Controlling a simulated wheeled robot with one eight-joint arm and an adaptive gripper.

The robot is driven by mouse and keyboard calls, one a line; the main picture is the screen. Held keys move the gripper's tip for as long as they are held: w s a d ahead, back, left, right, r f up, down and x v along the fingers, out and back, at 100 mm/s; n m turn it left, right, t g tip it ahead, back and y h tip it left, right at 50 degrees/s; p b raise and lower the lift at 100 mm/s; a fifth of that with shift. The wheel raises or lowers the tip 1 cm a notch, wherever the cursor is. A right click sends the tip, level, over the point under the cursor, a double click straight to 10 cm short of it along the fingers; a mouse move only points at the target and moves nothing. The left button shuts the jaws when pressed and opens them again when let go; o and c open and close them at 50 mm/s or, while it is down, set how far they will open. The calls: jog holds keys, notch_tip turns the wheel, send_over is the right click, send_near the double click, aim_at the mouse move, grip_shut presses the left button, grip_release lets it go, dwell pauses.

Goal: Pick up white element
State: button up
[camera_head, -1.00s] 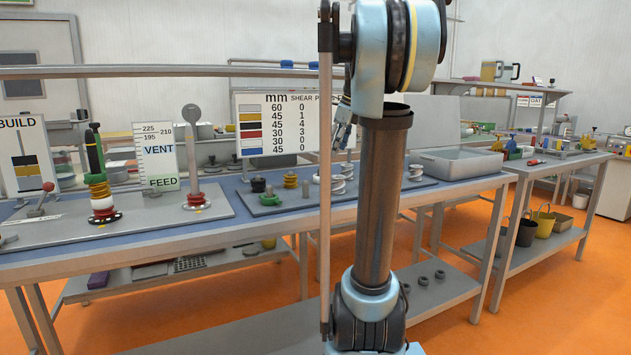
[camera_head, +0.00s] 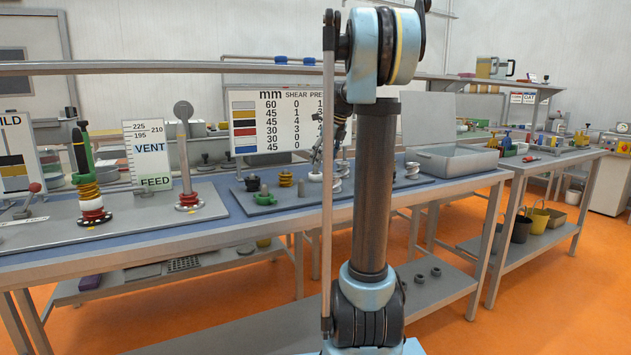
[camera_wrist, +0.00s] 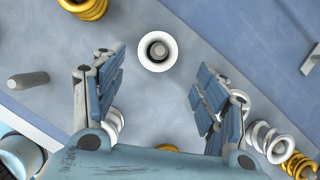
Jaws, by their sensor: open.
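A white ring-shaped element (camera_wrist: 145,60) sits around a grey peg in the wrist view, just beyond and between my fingertips. My gripper (camera_wrist: 160,75) is open with nothing between its fingers. In the head view my gripper (camera_head: 324,150) is partly hidden behind my arm, low over the pegboard. A small white element (camera_head: 315,178) shows just below it. White coil elements (camera_wrist: 270,142) stand at lower right in the wrist view, and another white coil (camera_wrist: 112,122) shows beside my left finger.
Yellow coils stand at the wrist view's top left (camera_wrist: 85,8) and lower right (camera_wrist: 298,166). A bare grey peg (camera_wrist: 28,80) is at left. In the head view two assembled shafts (camera_head: 90,180) (camera_head: 185,160) stand left of the pegboard. A grey bin (camera_head: 455,161) is at right.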

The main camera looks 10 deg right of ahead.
aim_at(317, 172)
jog(key=shift+a+x, duration=0.1)
jog(key=shift+x, duration=1.6)
jog(key=shift+a+x, duration=0.15)
jog(key=shift+x, duration=1.5)
jog(key=c, duration=1.2)
